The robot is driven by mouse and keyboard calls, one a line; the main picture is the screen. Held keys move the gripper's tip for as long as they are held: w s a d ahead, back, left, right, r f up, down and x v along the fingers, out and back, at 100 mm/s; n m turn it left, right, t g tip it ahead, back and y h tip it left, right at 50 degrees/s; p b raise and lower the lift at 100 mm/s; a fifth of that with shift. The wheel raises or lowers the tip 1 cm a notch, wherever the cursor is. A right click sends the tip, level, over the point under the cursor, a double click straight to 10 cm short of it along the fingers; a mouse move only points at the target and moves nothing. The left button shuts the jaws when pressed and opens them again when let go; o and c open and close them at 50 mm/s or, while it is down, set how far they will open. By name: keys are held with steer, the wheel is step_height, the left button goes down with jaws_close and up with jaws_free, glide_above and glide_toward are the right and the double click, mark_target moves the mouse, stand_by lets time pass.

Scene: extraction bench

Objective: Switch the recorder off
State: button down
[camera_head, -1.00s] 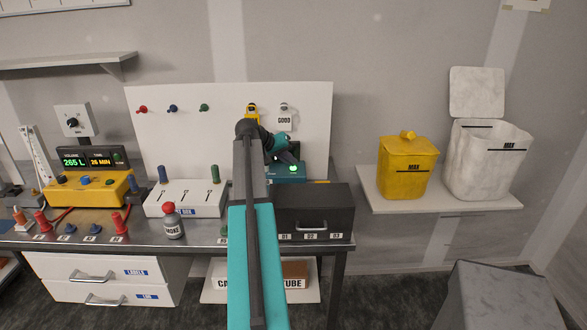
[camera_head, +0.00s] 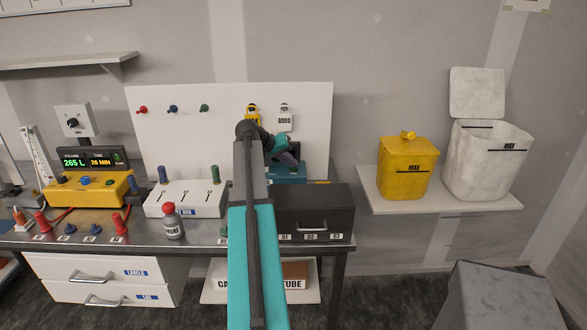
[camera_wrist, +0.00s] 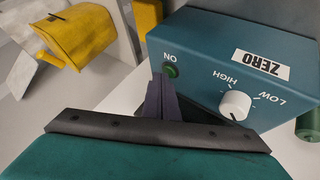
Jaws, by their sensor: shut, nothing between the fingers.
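A teal box (camera_head: 290,178), which looks to be the recorder, stands behind the black drawer unit. In the wrist view its front (camera_wrist: 210,40) carries a ZERO label (camera_wrist: 262,65), a white HIGH/LOW knob (camera_wrist: 235,104) and a round dark green button or lamp (camera_wrist: 171,70) marked ON. My gripper (camera_wrist: 160,84) is shut and empty. Its tips are at the lower left of the ON button, very close to it; I cannot tell whether they touch. In the head view my gripper (camera_head: 288,158) covers part of the box's front. No bright green light shows on it.
The black drawer unit (camera_head: 315,205) stands in front of the box. A yellow bin (camera_head: 408,170) and a white bin (camera_head: 485,165) stand on the right shelf.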

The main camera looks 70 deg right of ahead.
mark_target(291, 171)
steer(key=shift+r+p, duration=0.3)
steer(key=shift+r, duration=0.45)
steer(key=shift+r, duration=0.1)
steer(key=shift+r+p, duration=1.15)
steer(key=shift+r, duration=1.25)
